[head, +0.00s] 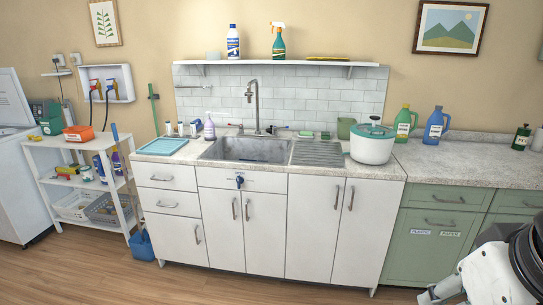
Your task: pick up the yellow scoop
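I cannot clearly make out a yellow scoop. A small yellow object (68,169) lies on the middle shelf of the white cart at the left, and its shape is too small to tell. A flat yellow item (327,59) lies on the wall shelf above the sink, seen edge-on. Part of my white and black arm shows at the lower right corner, in front of the green cabinet and far from both yellow items. My gripper's fingertips cannot be made out.
The white cart (85,149) holds an orange bin (78,133), bottles and baskets. The counter has a sink (247,149), a blue tray (163,146), a lidded white pot (372,144) and jugs. The wood floor in front is clear.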

